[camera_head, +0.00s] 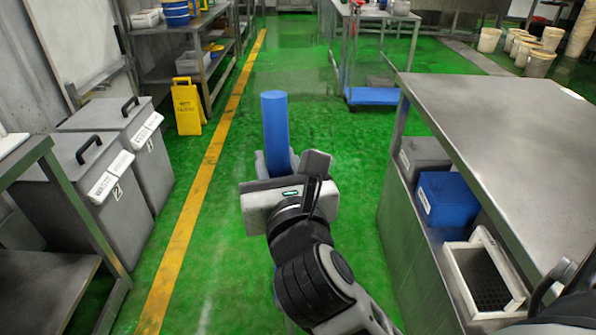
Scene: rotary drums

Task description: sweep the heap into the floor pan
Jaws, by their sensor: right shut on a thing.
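My right gripper (286,166) is in the middle of the view, out over the green floor, at the end of my black and grey arm. It is shut on a blue cylindrical handle (275,118) that sticks up past the fingers. The handle's lower part is hidden behind the gripper and arm, so I cannot tell what is on its end. I can make out no heap and no floor pan in this view. My left gripper is not in view.
Grey lidded bins (85,170) stand at the left, with a yellow floor sign (187,108) beyond them. A steel table (500,130) with a blue box (447,199) underneath fills the right. Green floor (335,130) is open ahead, beside a yellow line (205,175).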

